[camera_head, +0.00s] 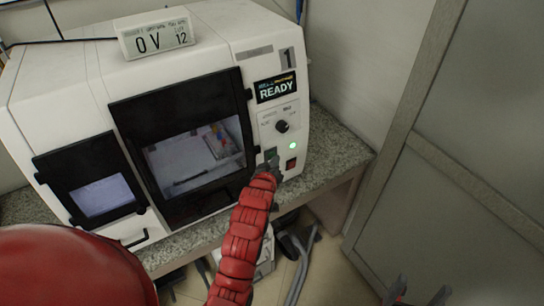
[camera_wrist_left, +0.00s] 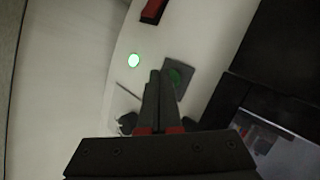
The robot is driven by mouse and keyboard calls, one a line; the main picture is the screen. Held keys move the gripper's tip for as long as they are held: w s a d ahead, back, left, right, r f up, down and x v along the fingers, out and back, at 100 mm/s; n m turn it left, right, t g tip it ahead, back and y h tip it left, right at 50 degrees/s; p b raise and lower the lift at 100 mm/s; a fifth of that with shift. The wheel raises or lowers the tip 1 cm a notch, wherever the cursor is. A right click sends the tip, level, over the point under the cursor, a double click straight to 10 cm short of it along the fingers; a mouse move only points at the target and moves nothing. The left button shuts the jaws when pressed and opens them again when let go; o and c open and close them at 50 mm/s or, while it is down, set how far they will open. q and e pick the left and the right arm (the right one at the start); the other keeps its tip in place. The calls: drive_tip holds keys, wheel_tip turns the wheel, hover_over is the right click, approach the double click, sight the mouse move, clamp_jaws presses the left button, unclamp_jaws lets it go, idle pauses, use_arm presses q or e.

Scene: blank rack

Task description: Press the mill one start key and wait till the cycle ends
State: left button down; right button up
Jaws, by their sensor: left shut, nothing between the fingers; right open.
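Mill one (camera_head: 70,75) is the white machine marked 1, and its display (camera_head: 276,87) reads READY. My left gripper (camera_head: 267,164) is shut and empty, at the key. My right gripper (camera_head: 419,294) is open and empty at the bottom right, far from the panel.
A lit green lamp (camera_head: 293,146) and a red switch (camera_head: 291,164) sit close to the key, with a black knob (camera_head: 282,126) above. The mill's dark-framed door (camera_head: 190,150) looks closed. The mill stands on a speckled counter (camera_head: 340,160). A grey door (camera_head: 450,200) is at right.

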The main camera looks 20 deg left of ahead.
use_arm(q)
drive_tip(key=shift+w+a, duration=0.2)
drive_tip(key=shift+a, duration=0.05)
idle(0.6)
idle(0.3)
drive_tip(key=shift+s+d+r+b, duration=0.15)
drive_tip(key=shift+s+d+b, duration=0.3)
drive_tip(key=shift+d, duration=0.15)
drive_tip(key=shift+s+d, duration=0.8)
drive_tip(key=shift+d, duration=0.2)
drive_tip(key=shift+s+d, duration=0.75)
drive_tip(key=shift+d, duration=0.2)
